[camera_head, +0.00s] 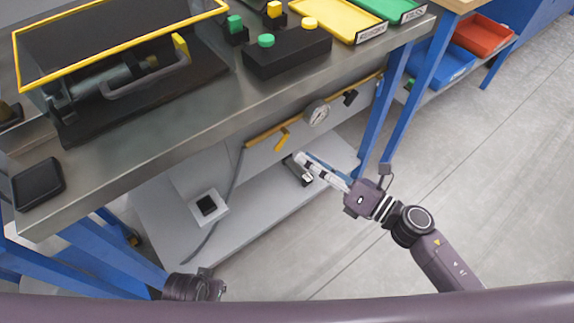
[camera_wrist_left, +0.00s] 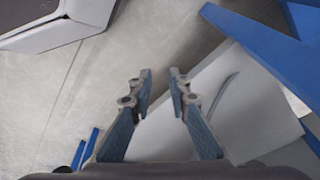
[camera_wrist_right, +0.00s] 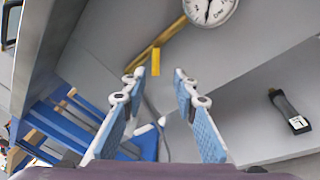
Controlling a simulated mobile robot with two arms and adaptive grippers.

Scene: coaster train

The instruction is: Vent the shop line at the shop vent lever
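A yellow lever (camera_head: 282,139) hangs from a yellow pipe (camera_head: 262,131) under the workbench's front edge, left of a round pressure gauge (camera_head: 317,113). My right gripper (camera_head: 299,158) is below and slightly right of the lever, apart from it. In the right wrist view the lever (camera_wrist_right: 155,62) shows just beyond and between the fingertips of my open, empty right gripper (camera_wrist_right: 159,74); the gauge (camera_wrist_right: 208,9) is above right. My left gripper (camera_wrist_left: 160,74) is open and empty over the floor; its fingers barely show in the head view. No vent label is readable.
The steel workbench top (camera_head: 190,120) overhangs the pipe. A grey lower shelf (camera_head: 170,240) holds a white square piece with a black centre (camera_head: 207,206). A black-handled item (camera_wrist_right: 290,110) lies on the shelf. Blue legs (camera_head: 378,110) flank the space; open floor lies right.

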